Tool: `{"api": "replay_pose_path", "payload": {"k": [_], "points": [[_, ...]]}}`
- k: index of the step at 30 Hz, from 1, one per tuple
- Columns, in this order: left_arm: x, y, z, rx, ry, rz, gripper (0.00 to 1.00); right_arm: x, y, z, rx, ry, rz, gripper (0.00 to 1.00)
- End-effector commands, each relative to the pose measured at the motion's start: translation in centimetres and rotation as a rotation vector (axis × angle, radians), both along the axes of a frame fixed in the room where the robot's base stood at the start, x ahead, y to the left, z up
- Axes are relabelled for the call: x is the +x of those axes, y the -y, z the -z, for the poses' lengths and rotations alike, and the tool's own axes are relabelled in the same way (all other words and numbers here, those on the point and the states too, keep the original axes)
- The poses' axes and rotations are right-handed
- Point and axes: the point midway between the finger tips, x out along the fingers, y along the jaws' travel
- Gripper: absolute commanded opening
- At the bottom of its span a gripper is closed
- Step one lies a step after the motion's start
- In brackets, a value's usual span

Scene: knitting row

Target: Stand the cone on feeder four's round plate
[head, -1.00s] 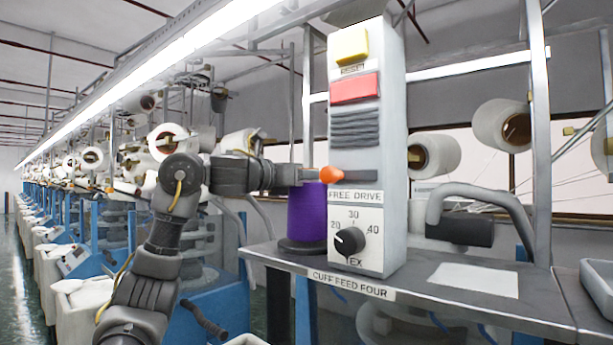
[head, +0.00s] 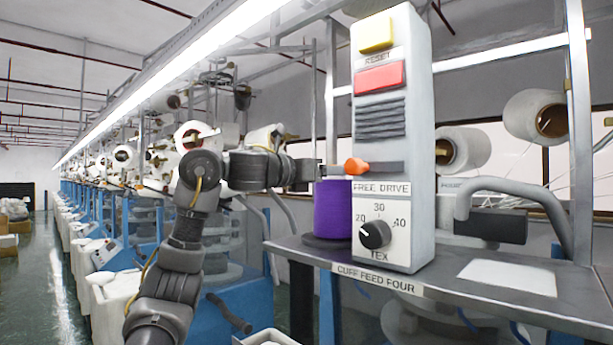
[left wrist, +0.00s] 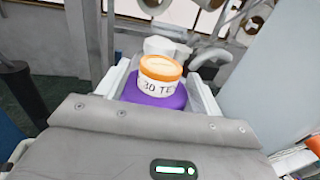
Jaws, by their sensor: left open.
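The purple cone (head: 333,208) stands upright on the dark round plate (head: 318,241) at the left end of feeder four's shelf, beside the control box. My left gripper (head: 332,170) is level with the top of the cone, coming in from the left. In the left wrist view the purple cone (left wrist: 158,94), with its orange-and-white tube end marked "30 TE", shows between the open fingers (left wrist: 155,75). The head view does not show the tube end clearly. My right gripper is not in view.
The control box (head: 392,130) rises close right of the cone, with an orange lever knob (head: 357,166) and a dial (head: 375,234). The shelf (head: 450,290) has a white sheet (head: 507,277) and clear room to the right. A grey bent handle (head: 500,190) stands behind.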

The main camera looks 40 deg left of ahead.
Motion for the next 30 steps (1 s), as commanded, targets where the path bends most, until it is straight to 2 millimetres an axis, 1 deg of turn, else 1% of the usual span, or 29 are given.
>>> {"api": "replay_pose_path", "payload": {"k": [1, 4, 6, 9, 12, 15, 19, 30], "points": [[-1.1, -0.2, 0.4, 0.001, 0.005, -0.001, 0.66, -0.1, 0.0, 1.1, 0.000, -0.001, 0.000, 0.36], [-3.3, -0.7, 0.5, 0.000, 0.006, -0.003, 0.66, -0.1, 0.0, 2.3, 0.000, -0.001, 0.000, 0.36], [-5.0, -1.0, 0.2, 0.003, 0.008, -0.005, 0.66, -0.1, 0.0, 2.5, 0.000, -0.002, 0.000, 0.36], [-6.8, -1.3, 0.1, 0.002, 0.005, -0.005, 0.66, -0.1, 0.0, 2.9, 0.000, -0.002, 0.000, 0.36], [-8.3, -1.6, 0.1, 0.000, 0.003, -0.003, 0.66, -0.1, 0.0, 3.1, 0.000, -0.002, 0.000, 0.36], [-9.3, -1.7, 0.1, 0.002, 0.002, -0.003, 0.66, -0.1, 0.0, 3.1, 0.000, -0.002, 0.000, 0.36], [-9.9, -1.8, 0.1, 0.000, 0.000, -0.001, 0.66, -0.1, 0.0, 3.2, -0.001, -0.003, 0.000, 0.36], [-10.1, -1.8, 0.1, -0.001, -0.001, 0.000, 0.66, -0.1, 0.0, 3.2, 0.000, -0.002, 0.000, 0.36]]}}
